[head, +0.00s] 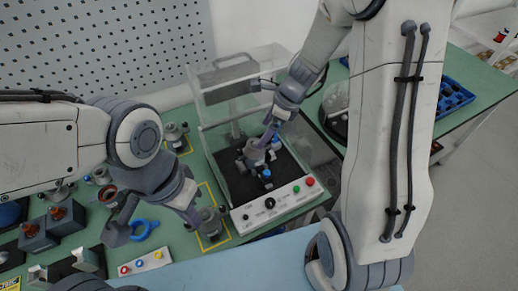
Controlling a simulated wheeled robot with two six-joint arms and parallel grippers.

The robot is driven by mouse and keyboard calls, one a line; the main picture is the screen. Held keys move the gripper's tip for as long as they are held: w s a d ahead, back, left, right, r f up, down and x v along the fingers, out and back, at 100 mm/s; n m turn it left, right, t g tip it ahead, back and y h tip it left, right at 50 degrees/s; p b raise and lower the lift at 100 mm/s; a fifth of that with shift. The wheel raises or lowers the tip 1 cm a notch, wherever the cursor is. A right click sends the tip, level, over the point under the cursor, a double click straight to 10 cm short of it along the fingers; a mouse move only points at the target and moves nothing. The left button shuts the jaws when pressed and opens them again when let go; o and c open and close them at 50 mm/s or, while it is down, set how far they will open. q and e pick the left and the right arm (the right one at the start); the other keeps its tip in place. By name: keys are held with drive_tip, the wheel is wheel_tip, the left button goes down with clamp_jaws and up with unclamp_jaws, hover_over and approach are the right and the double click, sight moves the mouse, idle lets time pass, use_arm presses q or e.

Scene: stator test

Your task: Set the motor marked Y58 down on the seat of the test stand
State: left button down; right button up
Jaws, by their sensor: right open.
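The test stand (272,205) is in the middle of the head view, with a dark bed, a clear cover and a front panel of knobs and buttons. A grey motor (255,155) stands on its bed, among blue-topped clamps (267,175). My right gripper (270,134) is open, right at the motor's top; whether it touches cannot be told. Two similar grey motors stand in yellow outlines on the table, one at the back (175,136) and one in front (211,222). No Y58 mark is readable. My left gripper (153,226) is open, left of the front motor.
A blue ring-shaped part (143,230) lies below my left gripper. Dark blocks with copper-coloured parts (58,213) stand at left, near a small button box (145,263). A blue bin (452,94) is at the far right. The clear cover stands close around my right gripper.

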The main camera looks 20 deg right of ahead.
drive_tip(key=s+a+r+n+g, duration=0.2)
drive_tip(key=s+a+r+n, duration=0.4)
drive_tip(key=s+a+n, duration=0.7)
drive_tip(key=s+d+r+n+h, duration=0.1)
drive_tip(key=s+r+n+h, duration=0.1)
drive_tip(key=s+n, duration=0.9)
drive_tip(key=r+n, duration=0.1)
drive_tip(key=n, duration=0.5)
drive_tip(key=shift+s+n+h, duration=0.15)
drive_tip(key=shift+n+h, duration=0.25)
drive_tip(key=shift+r, duration=0.1)
